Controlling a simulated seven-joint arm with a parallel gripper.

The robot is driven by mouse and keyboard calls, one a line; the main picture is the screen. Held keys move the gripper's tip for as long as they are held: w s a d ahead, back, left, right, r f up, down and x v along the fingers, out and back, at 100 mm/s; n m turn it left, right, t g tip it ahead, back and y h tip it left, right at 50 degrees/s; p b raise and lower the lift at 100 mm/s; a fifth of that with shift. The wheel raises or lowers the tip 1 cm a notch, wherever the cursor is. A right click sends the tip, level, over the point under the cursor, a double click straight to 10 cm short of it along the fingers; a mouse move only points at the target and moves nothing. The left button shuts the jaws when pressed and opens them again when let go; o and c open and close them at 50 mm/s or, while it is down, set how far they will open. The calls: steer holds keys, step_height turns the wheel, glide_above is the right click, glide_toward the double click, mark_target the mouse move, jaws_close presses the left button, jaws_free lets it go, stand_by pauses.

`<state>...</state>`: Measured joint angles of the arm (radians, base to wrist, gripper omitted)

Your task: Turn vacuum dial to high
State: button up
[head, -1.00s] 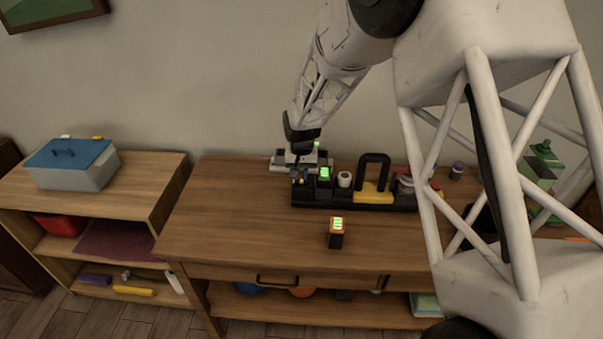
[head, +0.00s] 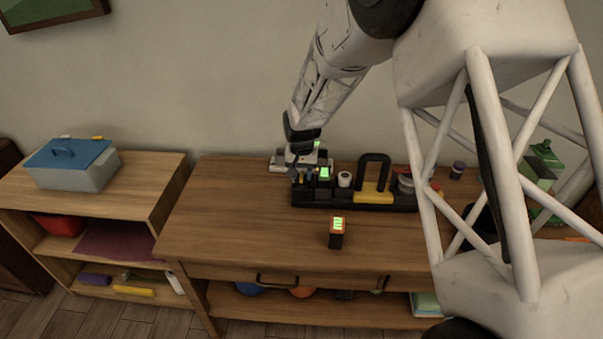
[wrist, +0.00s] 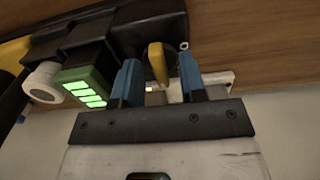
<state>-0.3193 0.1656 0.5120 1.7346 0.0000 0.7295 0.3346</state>
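The vacuum (head: 405,200) is a long black unit at the back of the wooden table, with a black loop handle (head: 375,160) over a yellow panel. Its dial, a yellow pointer (wrist: 157,62) on a dark round base, is at the unit's left end. My gripper (wrist: 160,78) is open, its blue fingers on either side of the pointer in the wrist view. Gaps show on both sides; I cannot tell whether the tips reach it in depth. In the head view my gripper (head: 303,175) is over that left end and hides the dial. Dial markings are not readable.
A green-lit block (head: 324,174) and a white round knob (head: 344,180) sit close right of the dial. A small device with a green display (head: 337,232) stands in front on the table (head: 240,220).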

mark_target(302, 175)
steer(key=shift+r, duration=0.1)
steer(key=shift+r, duration=3.8)
